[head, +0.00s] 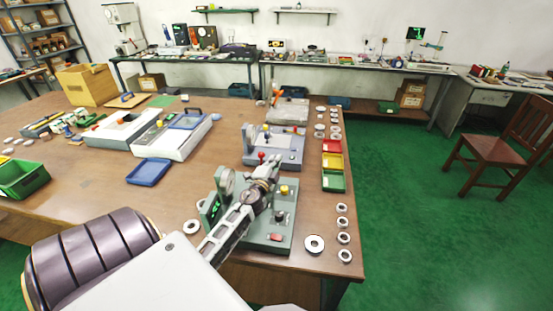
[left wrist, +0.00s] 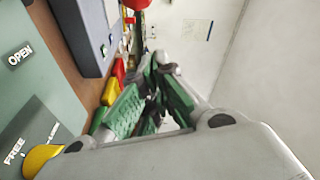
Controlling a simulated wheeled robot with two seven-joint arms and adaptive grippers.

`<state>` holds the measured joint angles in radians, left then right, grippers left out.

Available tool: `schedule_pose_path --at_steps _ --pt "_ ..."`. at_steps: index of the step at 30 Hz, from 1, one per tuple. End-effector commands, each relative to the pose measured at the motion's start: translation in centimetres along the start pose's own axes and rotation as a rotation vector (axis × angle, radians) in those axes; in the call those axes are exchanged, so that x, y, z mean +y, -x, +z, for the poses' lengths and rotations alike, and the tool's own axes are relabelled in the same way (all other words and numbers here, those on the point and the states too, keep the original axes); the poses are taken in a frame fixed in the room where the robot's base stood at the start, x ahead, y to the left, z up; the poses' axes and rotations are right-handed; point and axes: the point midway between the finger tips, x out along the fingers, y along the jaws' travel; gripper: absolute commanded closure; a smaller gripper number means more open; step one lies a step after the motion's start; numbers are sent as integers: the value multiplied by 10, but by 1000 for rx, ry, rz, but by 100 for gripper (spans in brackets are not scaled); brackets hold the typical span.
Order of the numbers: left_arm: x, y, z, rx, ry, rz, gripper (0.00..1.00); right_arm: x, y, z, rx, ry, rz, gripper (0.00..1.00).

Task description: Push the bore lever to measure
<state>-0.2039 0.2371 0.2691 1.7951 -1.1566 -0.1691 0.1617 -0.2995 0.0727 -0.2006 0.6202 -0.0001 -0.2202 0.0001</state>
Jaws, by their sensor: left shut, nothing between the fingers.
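The green gauge fixture (head: 272,243) stands near the table's front right corner, with a dial at its left. A yellow knob (head: 284,190), perhaps of the bore lever, rises from its far part. In the left wrist view a yellow knob (left wrist: 40,160) shows at the lower left, beside a label reading FREE; another label reads OPEN. My left gripper (head: 270,165) is shut and empty above the fixture's far part, left of the yellow knob in the head view. Its green-padded fingers (left wrist: 150,105) show in the wrist view. I cannot tell whether it touches the knob. My right gripper is not in view.
A blue-grey fixture (head: 274,153) with a red knob stands just beyond. Red, yellow (head: 333,161) and green trays line the right side.

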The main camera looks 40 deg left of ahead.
Motion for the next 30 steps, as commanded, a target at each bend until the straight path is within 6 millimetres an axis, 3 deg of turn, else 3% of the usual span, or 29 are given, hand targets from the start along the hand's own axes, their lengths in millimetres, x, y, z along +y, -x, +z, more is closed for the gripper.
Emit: schedule_pose_path --at_steps 18,30 --pt "1 56 1 -2 1 1 100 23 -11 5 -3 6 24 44" --pt "-1 64 1 -1 -1 0 100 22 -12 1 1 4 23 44"
